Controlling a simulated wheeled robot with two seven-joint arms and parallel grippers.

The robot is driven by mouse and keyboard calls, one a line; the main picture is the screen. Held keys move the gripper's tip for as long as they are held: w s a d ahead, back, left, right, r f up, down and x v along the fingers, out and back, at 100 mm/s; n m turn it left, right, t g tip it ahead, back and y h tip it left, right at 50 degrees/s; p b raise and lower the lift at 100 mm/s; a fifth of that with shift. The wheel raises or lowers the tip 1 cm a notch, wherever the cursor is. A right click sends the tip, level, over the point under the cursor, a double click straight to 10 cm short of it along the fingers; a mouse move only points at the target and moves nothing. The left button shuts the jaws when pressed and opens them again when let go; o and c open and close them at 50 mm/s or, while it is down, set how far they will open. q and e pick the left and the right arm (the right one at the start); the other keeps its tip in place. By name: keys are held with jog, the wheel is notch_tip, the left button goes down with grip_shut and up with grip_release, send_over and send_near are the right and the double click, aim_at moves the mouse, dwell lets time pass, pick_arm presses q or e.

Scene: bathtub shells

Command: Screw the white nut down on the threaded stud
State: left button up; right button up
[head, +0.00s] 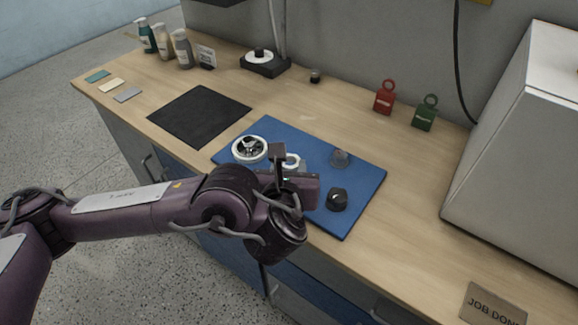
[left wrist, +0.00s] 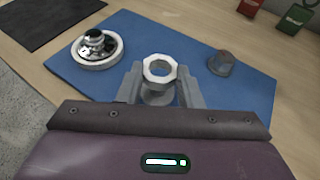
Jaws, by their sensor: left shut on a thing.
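The white nut (left wrist: 160,70) is a pale ring with flat sides and an open hole, seen in the left wrist view. It also shows in the head view (head: 291,159), partly hidden by my left gripper. My left gripper (left wrist: 160,80) has a finger on each side of the nut and is shut on it, above the blue mat (left wrist: 75,80). A grey round body shows just below the nut between the fingers. I cannot tell whether this is the threaded stud, nor whether the nut sits on a thread. My right gripper is not in view.
Red (head: 385,97) and green (head: 425,112) tags stand behind. A large grey box (head: 520,140) bounds the right.

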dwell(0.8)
pick_arm(q)
jog(key=shift+f+b, duration=1.45)
jog(key=shift+b, duration=0.05)
jog(key=o, duration=1)
jog(key=shift+r, duration=0.1)
jog(key=shift+o, duration=0.2)
jog(key=p+v, duration=0.2)
jog(key=v, duration=0.5)
jog(key=shift+p, duration=0.3)
jog(key=shift+s+r, duration=0.2)
jog(key=shift+s, duration=0.15)
